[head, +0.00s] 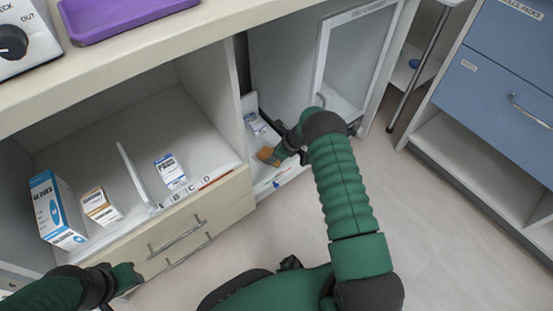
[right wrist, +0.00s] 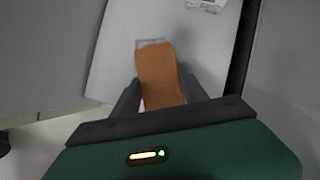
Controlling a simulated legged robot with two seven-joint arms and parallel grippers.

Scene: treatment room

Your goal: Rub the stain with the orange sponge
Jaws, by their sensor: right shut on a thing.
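The orange sponge (head: 266,154) is in my right gripper (head: 274,154), inside the narrow cabinet compartment with the open door. In the right wrist view the sponge (right wrist: 160,76) sits between the two dark fingers of my right gripper (right wrist: 158,92), its far end over the pale shelf (right wrist: 112,65). A faint greyish patch (right wrist: 148,43), perhaps the stain, shows just beyond the sponge's far end, partly covered by it. I cannot tell whether the sponge touches the surface. My left gripper (head: 126,277) is low at the left, before the drawers; its fingers are not clear.
A white and blue box (head: 255,124) stands deeper in the compartment, and the open door (head: 318,70) is at its right. The left compartment holds a glove box (head: 56,211), a smaller box (head: 101,207) and another box (head: 170,171). Drawers (head: 185,235) lie below.

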